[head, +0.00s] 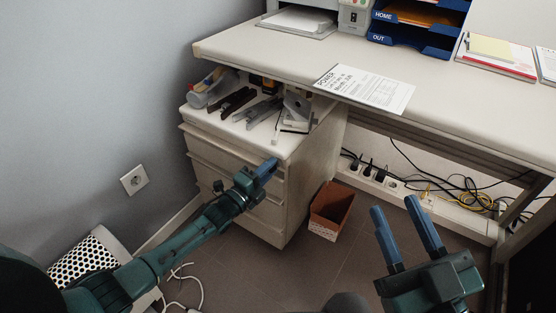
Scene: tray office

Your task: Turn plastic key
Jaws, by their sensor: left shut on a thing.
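My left gripper (268,166) reaches the upper right front of the white drawer cabinet (240,190), close to the top drawer's edge. Its blue fingers are together, closed at the cabinet front where a plastic key would sit. The key itself is hidden by the fingers, and its angle cannot be seen. My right gripper (393,204) is open and empty, its two blue fingers apart, in front of the desk above the floor.
On the cabinet top are a stapler (238,101), a hole punch (297,108) and other stationery. A brown bin (331,207) stands right of the cabinet. The desk (290,49) overhangs it, with a printed sheet (364,88) and blue trays (415,38). Cables lie under the desk.

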